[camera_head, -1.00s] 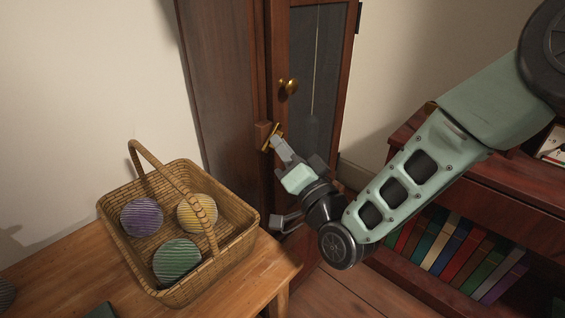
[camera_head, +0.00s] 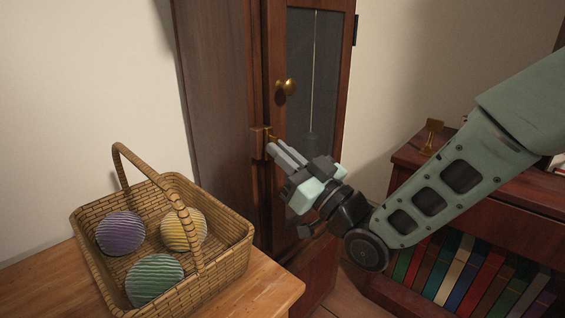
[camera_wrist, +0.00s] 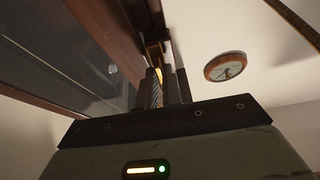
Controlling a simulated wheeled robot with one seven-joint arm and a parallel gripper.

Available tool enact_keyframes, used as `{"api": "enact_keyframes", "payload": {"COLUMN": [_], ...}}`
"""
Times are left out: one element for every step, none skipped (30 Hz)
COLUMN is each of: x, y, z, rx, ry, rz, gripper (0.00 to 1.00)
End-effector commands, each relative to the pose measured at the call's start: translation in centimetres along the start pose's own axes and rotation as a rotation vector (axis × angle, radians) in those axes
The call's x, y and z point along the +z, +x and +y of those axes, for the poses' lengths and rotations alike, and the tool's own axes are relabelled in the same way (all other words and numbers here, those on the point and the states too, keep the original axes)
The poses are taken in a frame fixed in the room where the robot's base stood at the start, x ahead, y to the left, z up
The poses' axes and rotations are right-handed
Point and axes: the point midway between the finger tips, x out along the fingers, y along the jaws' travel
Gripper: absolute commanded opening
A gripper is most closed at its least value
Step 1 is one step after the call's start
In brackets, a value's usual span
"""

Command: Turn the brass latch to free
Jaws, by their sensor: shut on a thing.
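The brass latch (camera_head: 269,134) sits on a wooden block at the left edge of the tall dark cabinet's glazed door (camera_head: 311,75). My gripper (camera_head: 272,150) reaches it from the lower right, its fingers shut on the latch. The door looks closed, with a round brass knob (camera_head: 290,87) above the latch.
A wicker basket (camera_head: 232,262) with three striped yarn balls stands on a wooden table (camera_head: 272,288) at the lower left. A low bookcase (camera_head: 410,160) with several books and a small brass stand (camera_head: 432,135) is on the right. A round wall clock (camera_wrist: 224,66) shows in the wrist view.

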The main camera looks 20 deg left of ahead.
Motion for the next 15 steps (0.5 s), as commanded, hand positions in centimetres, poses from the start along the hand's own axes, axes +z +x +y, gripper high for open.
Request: {"api": "enact_keyframes", "payload": {"x": [0.2,0.17,0.14,0.13,0.11,0.1,0.09,0.08,0.07,0.06,0.06,0.06,0.05,0.06,0.05], "y": [-0.12,-0.11,-0.1,-0.09,-0.08,-0.07,-0.07,-0.06,-0.06,-0.05,-0.05,-0.05,-0.05,-0.05,-0.05], "z": [0.09,0.09,0.1,0.1,0.09,0.09,0.08,0.08,0.08,0.08,0.08,0.08,0.08,0.08,0.07], "rx": [-0.003,-0.006,-0.009,-0.01,-0.012,-0.014,-0.015,-0.015,-0.016,-0.016,-0.016,-0.016,-0.016,-0.016,-0.016], "ry": [-0.012,-0.018,-0.025,-0.029,-0.033,-0.036,-0.038,-0.039,-0.04,-0.041,-0.041,-0.041,-0.041,-0.041,-0.041], "rz": [-0.002,-0.002,-0.002,-0.002,-0.002,-0.002,-0.002,-0.002,-0.002,-0.002,-0.002,-0.003,-0.003,-0.003,-0.003], "gripper": [0.0,0.0,0.0,0.0,0.0,0.0,0.0,0.0,0.0,0.0,0.0,0.0,0.0,0.0,0.0]}}
